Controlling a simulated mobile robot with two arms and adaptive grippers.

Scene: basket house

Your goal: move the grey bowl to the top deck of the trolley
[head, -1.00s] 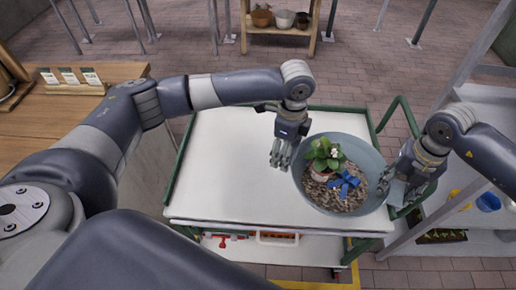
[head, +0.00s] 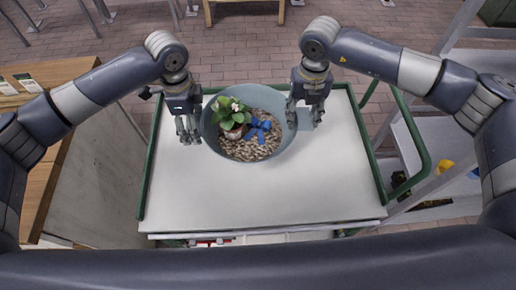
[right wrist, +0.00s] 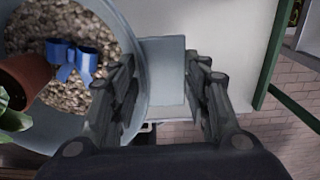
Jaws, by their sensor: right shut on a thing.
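The grey bowl (head: 222,148) is over the far middle part of the trolley's white top deck (head: 260,195). I cannot tell whether it touches the deck. It holds brown gravel, a small potted plant (head: 231,118) and a blue bow (head: 258,130). My right gripper (head: 305,120) is at the bowl's right rim, shut on a flat grey-blue tab there. In the right wrist view the tab (right wrist: 163,75) shows between the fingers, with the bowl (right wrist: 128,30) to the left. My left gripper (head: 188,130) is at the bowl's left side; its fingertips' grip is unclear.
The trolley has a green frame with a handle (head: 420,160) on the right. A wooden-topped counter (head: 45,130) stands at the left. Grey shelving (head: 440,150) with a yellow item (head: 444,167) is at the right. The deck's near part is bare.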

